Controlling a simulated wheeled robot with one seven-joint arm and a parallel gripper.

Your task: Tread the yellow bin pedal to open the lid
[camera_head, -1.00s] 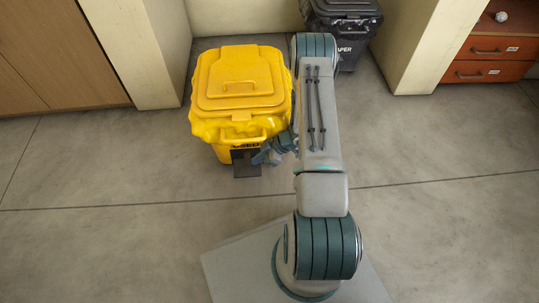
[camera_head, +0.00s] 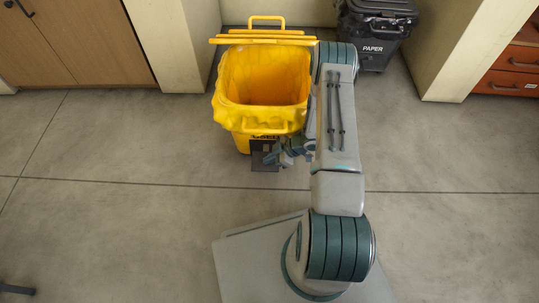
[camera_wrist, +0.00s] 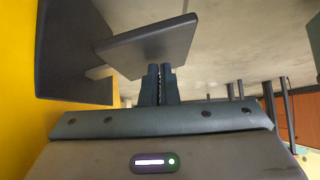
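The yellow bin (camera_head: 228,85) stands left of my arm in the head view. Its lid (camera_head: 262,40) is raised upright at the back, and the inside shows empty with a yellow liner. The dark pedal (camera_head: 264,160) sticks out at the bin's front base. My gripper (camera_head: 282,154) is low beside the pedal, at its right. In the wrist view, the two fingers of my gripper (camera_wrist: 160,72) are shut together with nothing seen between them. Their tips meet the edge of the dark pedal plate (camera_wrist: 150,42) in the picture; the exact contact is hard to tell.
A black bin marked PAPER (camera_head: 375,40) stands behind at the right, past my arm. Red-orange drawers (camera_head: 515,70) are at the far right and a wooden cabinet (camera_head: 70,45) at the back left.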

